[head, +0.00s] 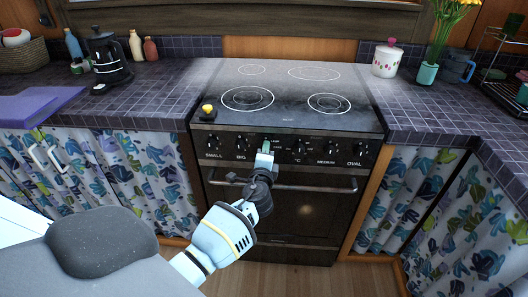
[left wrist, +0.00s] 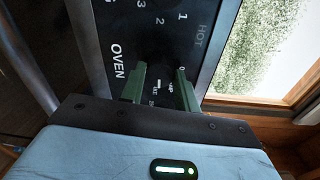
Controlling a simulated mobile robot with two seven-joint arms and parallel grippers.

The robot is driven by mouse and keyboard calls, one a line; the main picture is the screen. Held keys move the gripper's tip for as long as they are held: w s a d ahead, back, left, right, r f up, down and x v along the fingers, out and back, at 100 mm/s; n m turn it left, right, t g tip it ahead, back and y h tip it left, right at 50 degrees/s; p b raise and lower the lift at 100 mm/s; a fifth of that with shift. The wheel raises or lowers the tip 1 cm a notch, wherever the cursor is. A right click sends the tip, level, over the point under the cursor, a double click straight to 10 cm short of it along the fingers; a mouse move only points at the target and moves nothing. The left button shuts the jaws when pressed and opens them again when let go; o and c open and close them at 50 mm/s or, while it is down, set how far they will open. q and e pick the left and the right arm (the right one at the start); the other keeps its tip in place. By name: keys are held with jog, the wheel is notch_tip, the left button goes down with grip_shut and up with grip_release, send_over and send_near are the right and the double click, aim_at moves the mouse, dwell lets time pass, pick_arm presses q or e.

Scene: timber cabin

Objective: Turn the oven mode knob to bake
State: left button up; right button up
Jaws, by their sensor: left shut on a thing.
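The black oven (head: 290,217) stands between the counters, with a row of dark knobs on its front panel (head: 315,143). My left gripper (head: 266,147) reaches up to the panel at the knob between those labelled BIG and °C. In the left wrist view its two green fingers (left wrist: 160,86) are at the panel beside the word OVEN, closed around the oven mode knob (left wrist: 159,84). The knob is dark and mostly hidden by the fingers, with a small white mark visible. I cannot read its setting clearly. My right gripper is not in view.
The oven door handle (head: 320,188) runs just below the knobs. The cooktop (head: 290,95) is clear except for a small yellow-topped item (head: 207,111) at its front left. A coffee maker (head: 107,60) stands on the left counter, a white pot (head: 387,60) on the right.

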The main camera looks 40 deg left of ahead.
pick_arm(q)
jog(key=shift+m, duration=1.1)
jog(key=shift+p, duration=0.3)
jog(key=o, duration=1)
jog(key=v, duration=0.7)
jog(key=shift+s+d, duration=0.3)
